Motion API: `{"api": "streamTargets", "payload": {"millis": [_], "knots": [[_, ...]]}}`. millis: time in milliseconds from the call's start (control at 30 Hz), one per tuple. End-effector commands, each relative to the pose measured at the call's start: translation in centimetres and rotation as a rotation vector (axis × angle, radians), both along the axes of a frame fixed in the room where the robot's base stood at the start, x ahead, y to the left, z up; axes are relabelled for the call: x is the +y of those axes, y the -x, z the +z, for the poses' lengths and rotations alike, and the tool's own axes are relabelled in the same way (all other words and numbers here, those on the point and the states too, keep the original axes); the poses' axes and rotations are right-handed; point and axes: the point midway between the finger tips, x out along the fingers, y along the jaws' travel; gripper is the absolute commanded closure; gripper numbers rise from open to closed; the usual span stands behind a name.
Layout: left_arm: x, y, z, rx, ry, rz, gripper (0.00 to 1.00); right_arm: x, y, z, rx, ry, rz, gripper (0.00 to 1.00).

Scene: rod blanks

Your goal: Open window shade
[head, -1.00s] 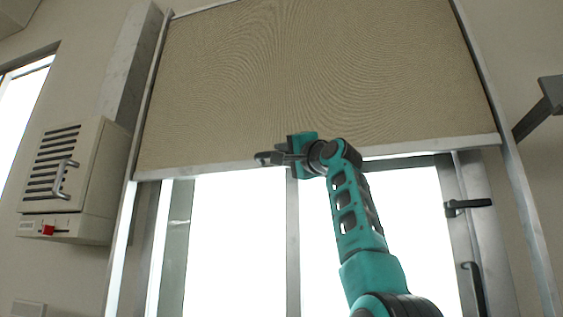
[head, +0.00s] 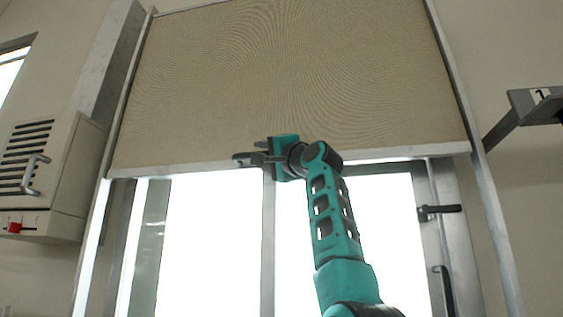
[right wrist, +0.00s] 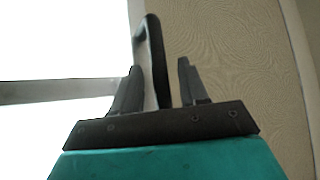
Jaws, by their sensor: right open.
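The beige window shade (head: 290,85) is down over the upper part of the window, with its pale bottom rail (head: 400,155) across the frame. The fabric also shows in the right wrist view (right wrist: 235,60). My right gripper (head: 248,160) is at this rail, left of its middle. In the right wrist view my right gripper (right wrist: 158,85) is open, with one finger on each side of a black handle (right wrist: 154,55) and the rail edge. I cannot tell whether the fingers touch them. My left gripper is not in view.
Bright window panes (head: 215,245) lie below the shade. A window latch (head: 438,211) is on the right frame. A vented wall box (head: 45,165) with a handle and red switch hangs at left. A bracket (head: 535,105) juts out at right.

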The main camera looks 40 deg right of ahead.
Motion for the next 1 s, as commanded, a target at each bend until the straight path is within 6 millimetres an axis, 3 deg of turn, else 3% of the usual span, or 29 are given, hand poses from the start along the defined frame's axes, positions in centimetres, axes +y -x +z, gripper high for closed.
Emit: {"api": "streamTargets", "payload": {"millis": [33, 300, 500, 700, 1000], "knots": [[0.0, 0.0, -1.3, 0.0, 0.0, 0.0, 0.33, -0.1, 0.8, -1.0, -0.003, 0.001, -0.002, 0.57], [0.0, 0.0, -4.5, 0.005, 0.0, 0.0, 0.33, -0.2, 5.9, -3.1, -0.003, 0.002, -0.003, 0.57], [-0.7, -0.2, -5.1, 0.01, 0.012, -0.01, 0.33, -0.4, 9.0, -4.2, -0.002, 0.0, -0.002, 0.57], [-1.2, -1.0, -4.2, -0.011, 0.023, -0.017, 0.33, -0.4, 10.4, -4.7, 0.0, 0.0, -0.002, 0.57], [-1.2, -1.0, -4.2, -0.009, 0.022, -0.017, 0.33, -0.4, 10.6, -4.6, 0.002, 0.0, -0.001, 0.57]]}}
